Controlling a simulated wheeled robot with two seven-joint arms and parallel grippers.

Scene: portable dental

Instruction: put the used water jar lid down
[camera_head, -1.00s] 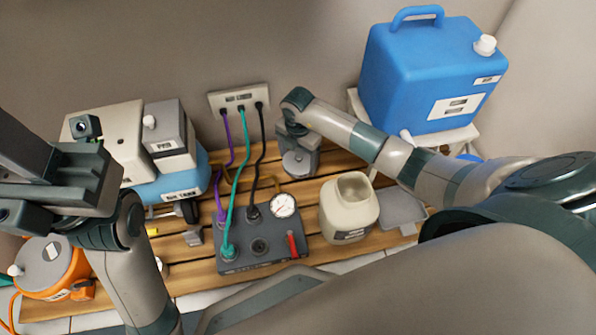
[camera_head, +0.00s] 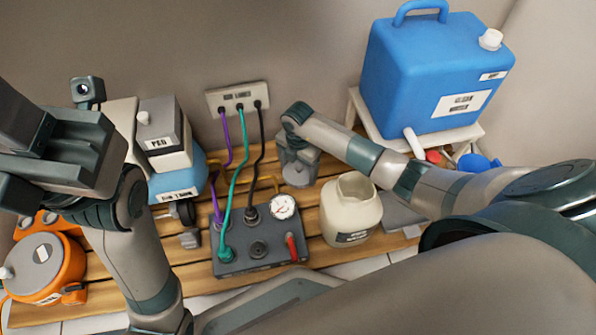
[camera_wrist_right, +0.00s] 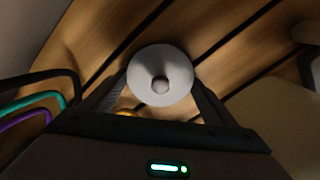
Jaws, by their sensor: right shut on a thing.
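The used water jar lid is a round light grey disc with a knob, and it shows in the right wrist view (camera_wrist_right: 160,66) between my fingers and in the head view (camera_head: 299,177). My right gripper (camera_head: 298,162) is shut on it, low over the wooden slats behind the jar. I cannot tell whether the lid touches the slats. The beige jar (camera_head: 350,215) stands upright with its mouth open, to the right of the gripper.
A grey control box (camera_head: 258,245) with a gauge and hoses stands left of the jar. The hoses run up to a wall plate (camera_head: 238,97). A blue tank (camera_head: 435,75) stands on a white stand at the right. An orange canister (camera_head: 45,265) is at the left.

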